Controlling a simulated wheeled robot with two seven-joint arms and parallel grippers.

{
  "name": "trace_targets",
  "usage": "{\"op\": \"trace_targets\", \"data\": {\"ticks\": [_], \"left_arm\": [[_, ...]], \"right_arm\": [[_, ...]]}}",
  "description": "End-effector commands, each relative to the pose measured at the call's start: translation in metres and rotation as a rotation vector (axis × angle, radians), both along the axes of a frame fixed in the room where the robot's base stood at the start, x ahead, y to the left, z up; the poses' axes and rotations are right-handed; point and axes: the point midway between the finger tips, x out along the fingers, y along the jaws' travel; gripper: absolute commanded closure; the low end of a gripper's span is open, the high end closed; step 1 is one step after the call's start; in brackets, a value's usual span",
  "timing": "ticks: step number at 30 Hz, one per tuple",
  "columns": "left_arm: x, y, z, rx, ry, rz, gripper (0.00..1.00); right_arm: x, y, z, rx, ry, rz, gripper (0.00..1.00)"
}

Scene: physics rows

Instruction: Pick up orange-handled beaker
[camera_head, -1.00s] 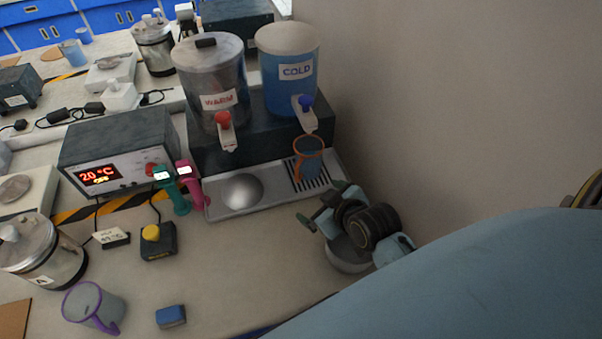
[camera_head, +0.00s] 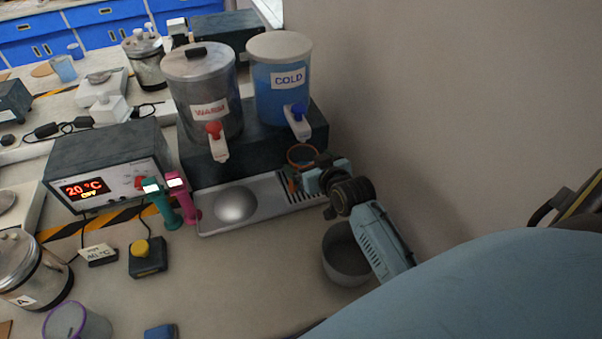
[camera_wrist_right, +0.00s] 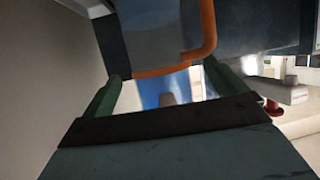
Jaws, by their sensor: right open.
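The orange-handled beaker (camera_head: 303,156) stands on the drip tray under the COLD dispenser's tap. Its orange rim shows in the head view, and my right gripper hides its lower part. My right gripper (camera_head: 302,177) is open, right at the near side of the beaker. In the right wrist view the beaker (camera_wrist_right: 150,40) fills the upper middle, with its orange rim and handle close ahead of the two green fingers of the gripper (camera_wrist_right: 165,84). I cannot tell whether the fingers touch it. My left gripper is not in view.
The WARM dispenser (camera_head: 203,90) and COLD dispenser (camera_head: 281,80) stand behind the drip tray (camera_head: 268,200). A grey bowl (camera_head: 343,265) sits below my right forearm. A wall rises at the right. A purple-rimmed beaker (camera_head: 85,325) is at the front left.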

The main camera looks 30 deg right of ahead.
Motion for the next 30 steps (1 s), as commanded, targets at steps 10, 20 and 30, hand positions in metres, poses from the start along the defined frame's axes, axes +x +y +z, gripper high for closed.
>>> {"op": "trace_targets", "data": {"ticks": [10, 20, 30], "left_arm": [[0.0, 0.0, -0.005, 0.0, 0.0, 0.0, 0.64], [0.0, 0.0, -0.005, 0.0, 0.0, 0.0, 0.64], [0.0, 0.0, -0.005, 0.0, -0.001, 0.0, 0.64]], "right_arm": [[0.039, -0.005, -0.018, -0.001, 0.0, 0.0, 0.04], [0.043, -0.005, -0.019, -0.001, -0.001, 0.0, 0.06], [0.042, -0.005, -0.019, -0.001, 0.0, 0.0, 0.51]]}}
